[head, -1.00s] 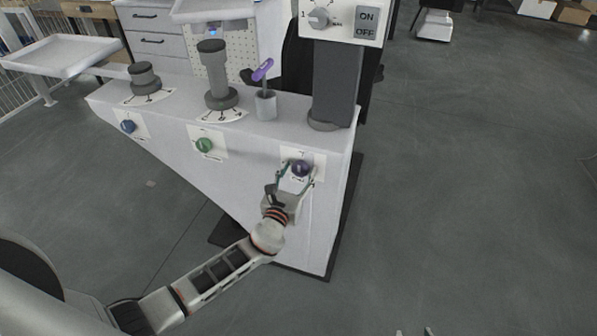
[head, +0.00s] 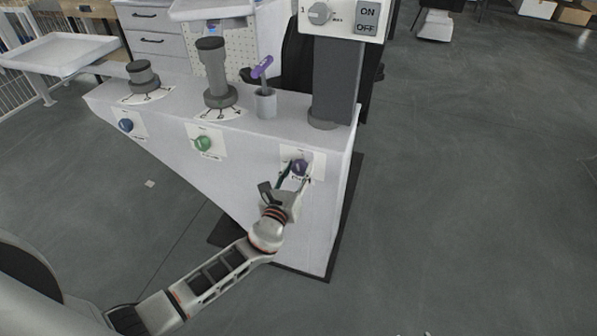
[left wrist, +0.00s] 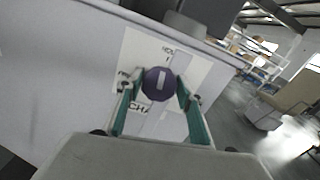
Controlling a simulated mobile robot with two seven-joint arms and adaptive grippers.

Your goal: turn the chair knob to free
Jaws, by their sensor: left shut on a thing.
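The chair knob (head: 299,167) is a round purple knob on a white label plate at the right of the console's sloped front. In the left wrist view the purple knob (left wrist: 158,84) has a white mark pointing roughly up, slightly tilted right. The word by the label's top looks like HOLD, and the one at its left like FREE, partly hidden. My left gripper (head: 294,178) is shut on the knob, its green fingers at either side; they also show in the left wrist view (left wrist: 157,95). Only faint tips, perhaps my right gripper, show at the head view's bottom edge.
The white console (head: 250,195) also bears a green knob (head: 203,143) and a blue knob (head: 126,125). On top stand a short dark dial (head: 143,77), a taller grey column (head: 215,70), a cup with a purple-handled thing (head: 265,100) and a thick post (head: 335,85). Floor is clear at right.

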